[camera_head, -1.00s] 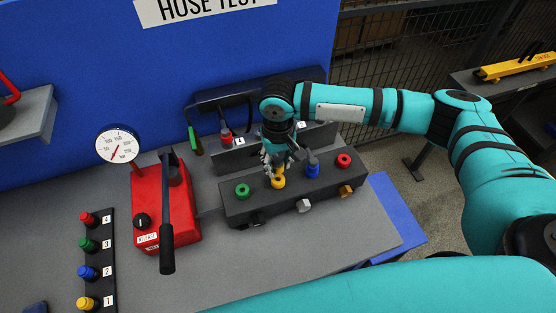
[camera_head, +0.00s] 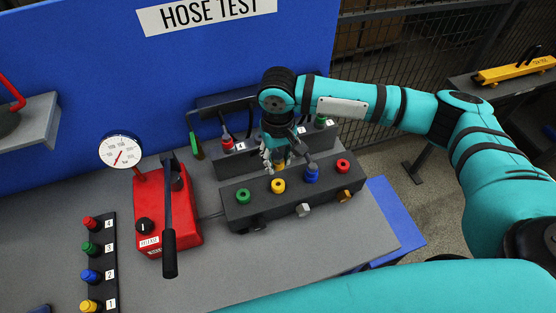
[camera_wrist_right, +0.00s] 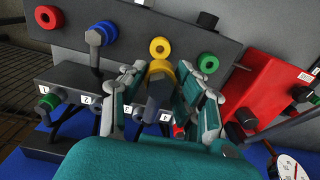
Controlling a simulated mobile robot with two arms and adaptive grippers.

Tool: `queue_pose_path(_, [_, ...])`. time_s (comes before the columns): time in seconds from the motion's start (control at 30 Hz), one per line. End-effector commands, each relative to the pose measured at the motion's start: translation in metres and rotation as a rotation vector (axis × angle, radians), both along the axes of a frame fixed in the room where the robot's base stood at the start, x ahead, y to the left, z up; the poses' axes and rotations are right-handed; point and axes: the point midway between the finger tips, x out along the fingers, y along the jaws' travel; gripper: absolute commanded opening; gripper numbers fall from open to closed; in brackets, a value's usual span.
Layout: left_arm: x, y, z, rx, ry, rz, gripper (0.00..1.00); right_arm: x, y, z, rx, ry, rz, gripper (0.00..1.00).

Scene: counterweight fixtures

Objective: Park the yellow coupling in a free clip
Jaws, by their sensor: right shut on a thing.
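The yellow coupling (camera_head: 280,163) is in my right gripper (camera_head: 272,163), just behind the dark port block and apart from its yellow port (camera_head: 278,186). In the right wrist view, my right gripper's (camera_wrist_right: 168,98) fingers are on both sides of the coupling (camera_wrist_right: 161,70), below the yellow port (camera_wrist_right: 160,47). The clip rack (camera_head: 230,163) stands behind the block with numbered labels. A red coupling (camera_head: 227,144) sits at its left end and a green one (camera_head: 320,121) at its right end. My arm hides the rack's middle in the head view. My left gripper is out of view.
The port block (camera_head: 240,213) has open green (camera_head: 243,196) and red (camera_head: 343,166) ports; a blue coupling (camera_head: 312,172) sits on the blue port. A red pump (camera_head: 175,220) with a gauge and black lever stands left. A strip of coloured fittings (camera_head: 103,290) lies further left.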

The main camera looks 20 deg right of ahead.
Motion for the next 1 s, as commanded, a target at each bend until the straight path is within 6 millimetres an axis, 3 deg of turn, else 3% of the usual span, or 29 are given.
queue_pose_path(0.27, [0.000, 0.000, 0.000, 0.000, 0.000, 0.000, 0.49, 0.005, 0.001, 0.000, 0.000, -0.001, 0.000, 0.00])
queue_pose_path(1.0, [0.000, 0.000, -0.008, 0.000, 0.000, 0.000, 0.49, 0.095, 0.004, -0.001, 0.000, -0.001, -0.002, 0.00])
